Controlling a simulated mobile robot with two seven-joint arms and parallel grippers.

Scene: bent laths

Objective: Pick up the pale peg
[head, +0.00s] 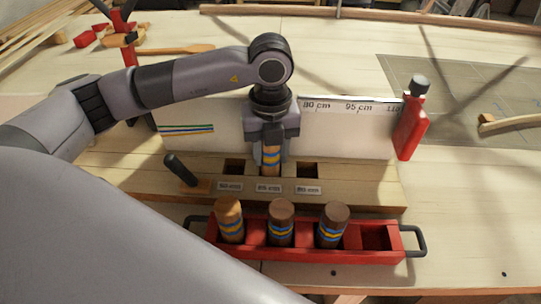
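I cannot tell whether the fingers press on the peg. An orange-brown peg (229,220), a brown peg (281,224) and a dark brown peg (333,226) stand in the red tray (405,241) in front. My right gripper is out of view.
Two empty square holes flank the middle one, with labels in front. A dark-handled tool (180,170) stands on the block's left. The table's right side is mostly clear.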

